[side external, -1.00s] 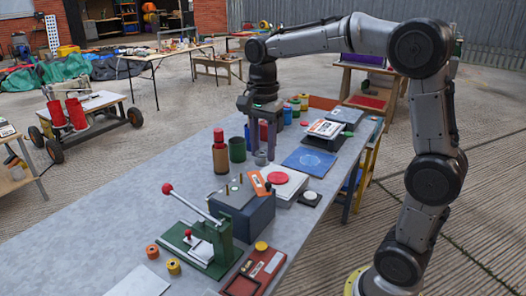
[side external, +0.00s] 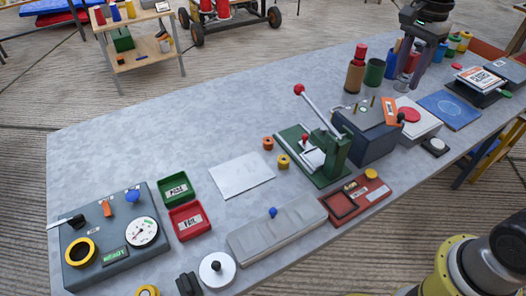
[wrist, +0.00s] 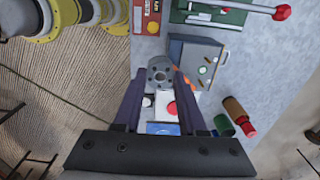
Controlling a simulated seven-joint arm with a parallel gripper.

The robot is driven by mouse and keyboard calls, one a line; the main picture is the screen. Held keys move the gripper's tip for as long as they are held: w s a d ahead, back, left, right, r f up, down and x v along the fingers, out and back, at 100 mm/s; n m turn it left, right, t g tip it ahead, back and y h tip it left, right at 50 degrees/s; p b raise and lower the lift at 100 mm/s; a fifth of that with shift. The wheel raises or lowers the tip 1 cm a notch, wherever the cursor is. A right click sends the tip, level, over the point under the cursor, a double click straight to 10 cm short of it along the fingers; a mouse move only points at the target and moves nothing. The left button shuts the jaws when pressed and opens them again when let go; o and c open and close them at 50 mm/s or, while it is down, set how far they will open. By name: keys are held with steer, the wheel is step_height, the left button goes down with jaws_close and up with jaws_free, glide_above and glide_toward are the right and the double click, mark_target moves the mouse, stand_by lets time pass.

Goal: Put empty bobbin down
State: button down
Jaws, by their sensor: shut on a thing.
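My gripper (side external: 416,70) stands upright over the far part of the grey table, its dark purple fingers pointing down. In the wrist view my gripper (wrist: 157,80) has its two fingertips at the sides of a grey round flanged piece with small holes, which looks like the empty bobbin (wrist: 160,70). The fingers are shut on it. In the side external view the bobbin is small and partly hidden by the fingers. I cannot tell whether it touches the table.
A green cup (side external: 374,71) and a brown bottle with a red cap (side external: 356,74) stand just left of my gripper. A dark box with pegs (side external: 366,134) and a white box with a red disc (side external: 418,118) are nearer. A blue sheet (side external: 449,109) lies to the right.

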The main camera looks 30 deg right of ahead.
steer(key=w+a+f, duration=0.3)
steer(key=a+f, duration=0.5)
steer(key=a, duration=0.2)
steer(key=w+a+f, duration=0.3)
steer(key=a+f, duration=0.5)
steer(key=a, duration=0.3)
glide_above(258, 166)
step_height(258, 166, down, 10)
steer(key=shift+s+r, duration=0.1)
steer(key=shift+r, duration=0.15)
steer(key=shift+f, duration=1.75)
steer(key=shift+f, duration=0.1)
steer(key=shift+c, duration=2.4)
jaws_free()
